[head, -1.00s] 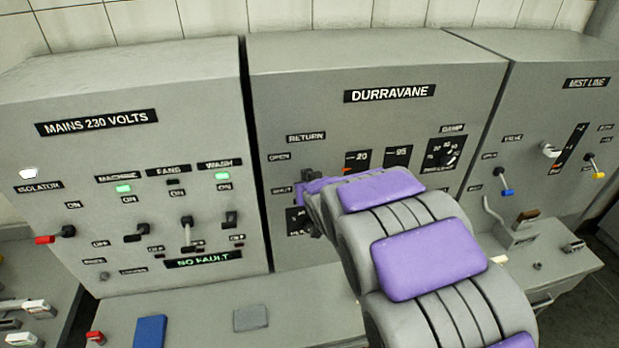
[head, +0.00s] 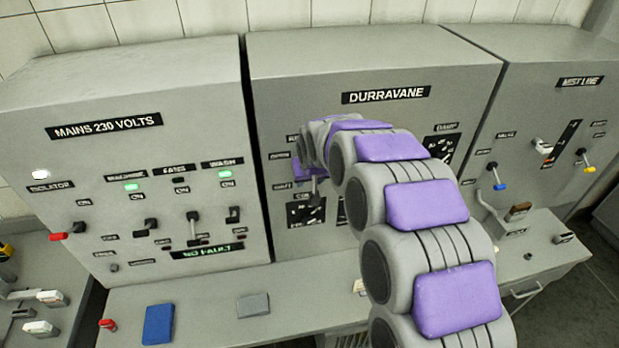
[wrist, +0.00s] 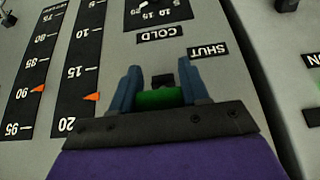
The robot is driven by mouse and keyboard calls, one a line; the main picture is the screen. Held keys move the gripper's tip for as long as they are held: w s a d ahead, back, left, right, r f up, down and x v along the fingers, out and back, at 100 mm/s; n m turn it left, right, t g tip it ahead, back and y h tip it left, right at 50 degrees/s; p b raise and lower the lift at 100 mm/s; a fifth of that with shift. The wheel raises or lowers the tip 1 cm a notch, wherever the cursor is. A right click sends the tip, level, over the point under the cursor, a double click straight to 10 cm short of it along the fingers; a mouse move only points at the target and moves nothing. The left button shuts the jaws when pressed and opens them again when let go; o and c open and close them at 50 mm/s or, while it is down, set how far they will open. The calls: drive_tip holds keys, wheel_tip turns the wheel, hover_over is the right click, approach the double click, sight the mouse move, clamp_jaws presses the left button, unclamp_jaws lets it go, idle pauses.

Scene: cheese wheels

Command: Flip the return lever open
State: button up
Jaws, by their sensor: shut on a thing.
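The return lever shows in the wrist view as a green grip (wrist: 160,98) with a black piece (wrist: 162,80) beyond it, close to the SHUT label (wrist: 208,49). My gripper (wrist: 160,86) has its two blue fingers on either side of the green grip and is shut on it. In the head view my gripper (head: 308,174) is at the left part of the DURRAVANE panel (head: 385,95), by the OPEN (head: 280,156) and SHUT labels. My arm and gripper hide most of the lever there. The OPEN label is not in the wrist view.
A dial (head: 305,212) sits just below my gripper. My arm covers the middle dials. The mains panel (head: 105,128) stands to the left and the mist line panel (head: 580,82) to the right. A blue block (head: 158,324) and a grey pad (head: 253,305) lie on the ledge.

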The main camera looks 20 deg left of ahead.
drive_tip(key=shift+r, duration=0.1)
drive_tip(key=o, duration=0.7)
drive_tip(key=shift+a, duration=0.1)
drive_tip(key=shift+c, duration=0.2)
drive_tip(key=o, duration=0.3)
drive_tip(key=shift+w+a, duration=0.15)
drive_tip(key=shift+s+d+r, duration=0.25)
drive_tip(key=shift+s+r, duration=0.05)
drive_tip(key=shift+r, duration=0.15)
drive_tip(key=b+v, duration=0.2)
drive_tip(key=v, duration=1.4)
drive_tip(key=shift+a, duration=0.1)
